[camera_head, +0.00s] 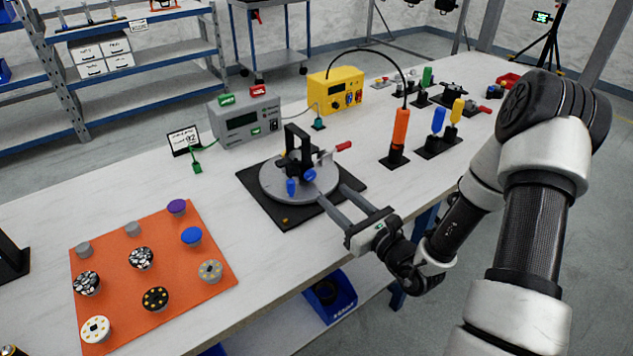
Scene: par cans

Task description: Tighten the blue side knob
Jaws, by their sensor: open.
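A black fixture (297,150) stands on a grey round plate (272,190), which sits on a black square base (262,208). One blue knob (310,174) is on the fixture's side facing my gripper. A second blue knob (291,187) is at the front left of the plate. Which of them is the side knob is not clear. A lever with a red handle (343,146) sticks out to the right. My gripper (330,192) is open and empty. Its two fingers reach over the base's right edge toward the nearer blue knob, apart from it as far as I can tell.
An orange mat (213,250) with several round knobs lies at the left. A grey meter (245,120) and a yellow box (336,90) stand behind the fixture. Bare white tabletop lies between mat and base.

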